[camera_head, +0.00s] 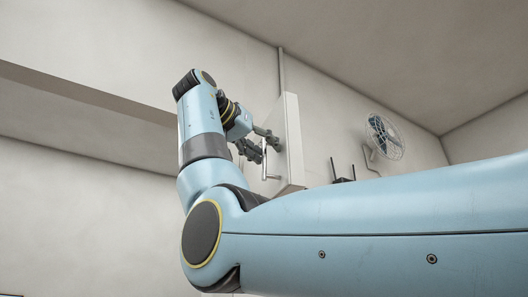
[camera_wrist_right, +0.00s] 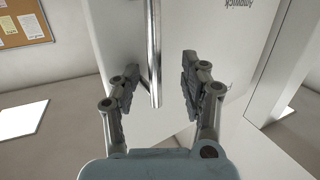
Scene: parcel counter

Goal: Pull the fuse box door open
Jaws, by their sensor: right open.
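The white fuse box (camera_head: 292,135) is on the wall in the head view, with a vertical metal bar handle (camera_head: 264,160) on its door. The wrist view shows the pale door (camera_wrist_right: 215,35) and the shiny handle (camera_wrist_right: 154,50). My right gripper (camera_head: 258,144) is at the handle. In the wrist view the right gripper (camera_wrist_right: 160,82) is open, with one finger on each side of the handle's lower part and visible gaps to it. I cannot tell whether the door is fully shut. My left gripper is not in view.
A wall fan (camera_head: 385,137) and a dark device with upright antennas (camera_head: 342,172) are right of the box. A cork board (camera_wrist_right: 24,25) with papers hangs at the upper left of the wrist view. My own arm hides the lower right of the head view.

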